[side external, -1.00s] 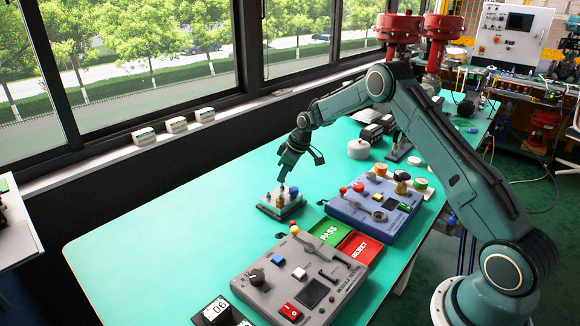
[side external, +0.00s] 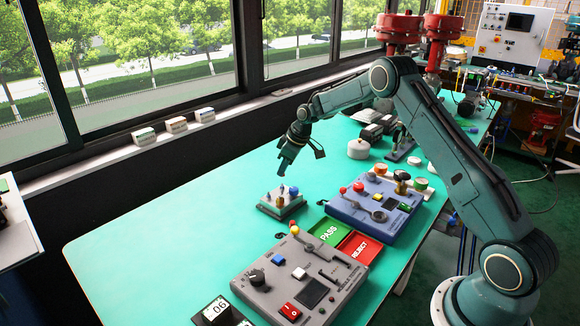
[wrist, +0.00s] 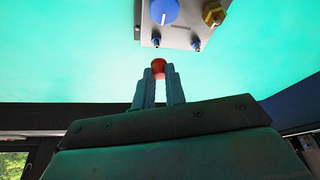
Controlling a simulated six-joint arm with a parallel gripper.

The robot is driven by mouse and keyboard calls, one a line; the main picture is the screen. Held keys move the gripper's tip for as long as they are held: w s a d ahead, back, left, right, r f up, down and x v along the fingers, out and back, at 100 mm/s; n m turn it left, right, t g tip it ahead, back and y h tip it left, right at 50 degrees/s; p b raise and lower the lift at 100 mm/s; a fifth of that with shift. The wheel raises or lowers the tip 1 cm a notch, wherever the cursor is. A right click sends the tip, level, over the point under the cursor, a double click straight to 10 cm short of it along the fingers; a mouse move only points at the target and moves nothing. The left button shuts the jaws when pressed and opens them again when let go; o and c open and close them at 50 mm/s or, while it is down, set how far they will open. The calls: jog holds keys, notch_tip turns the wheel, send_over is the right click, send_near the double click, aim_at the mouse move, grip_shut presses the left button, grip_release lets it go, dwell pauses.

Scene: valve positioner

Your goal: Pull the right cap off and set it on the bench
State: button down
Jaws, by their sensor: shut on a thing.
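The valve positioner (side external: 270,210) is a small grey block on the green bench (side external: 180,225), with a blue knob (wrist: 165,12) and a brass fitting (wrist: 213,14) on top. Two small blue-tipped fittings (wrist: 196,44) show along its near edge in the wrist view. My gripper (wrist: 159,74) is shut on a small orange-red cap (wrist: 158,63) at its fingertips. In the side view my gripper (side external: 280,172) is above the positioner, clear of it. The held cap is too small to make out there.
A blue-grey panel (side external: 345,213) stands right of the positioner. Green PASS (side external: 328,232) and red REJECT (side external: 361,248) trays lie in front of it, with a grey control panel (side external: 265,268) nearer. The bench to the left of the positioner is bare.

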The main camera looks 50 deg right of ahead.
jog(key=shift+r, duration=0.85)
notch_tip(320, 180, up, 10)
jog(key=f, duration=0.1)
send_over(309, 212)
jog(key=s, duration=0.1)
jog(key=shift+d+r, duration=0.25)
jog(key=shift+d, duration=0.05)
jog(key=shift+f, duration=0.1)
notch_tip(309, 212, down, 20)
jog(key=shift+r, duration=0.1)
dwell(0.8)
